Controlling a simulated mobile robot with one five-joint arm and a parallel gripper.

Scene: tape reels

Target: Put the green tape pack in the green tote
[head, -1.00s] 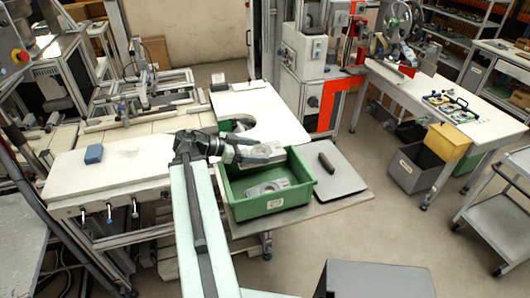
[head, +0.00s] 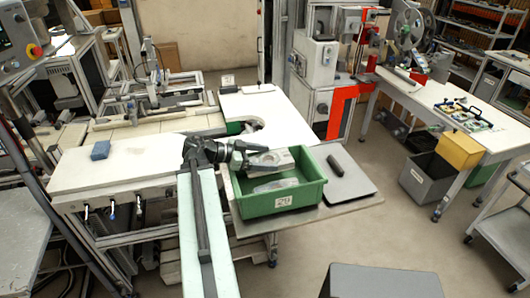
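The green tote (head: 250,207) with a white number label stands at the front of the white bench, open at the top. My gripper (head: 254,156) reaches over its left rear side from the left. A pale grey-beige piece (head: 265,159) shows at its fingertips, over or inside the rear of the tote. I cannot tell whether the fingers hold it or are apart from it. Another pale, partly see-through pack (head: 276,186) lies on the tote floor. Neither piece looks clearly green at this size. A dark green thing (head: 236,128) shows behind my gripper, by the bench's rounded notch.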

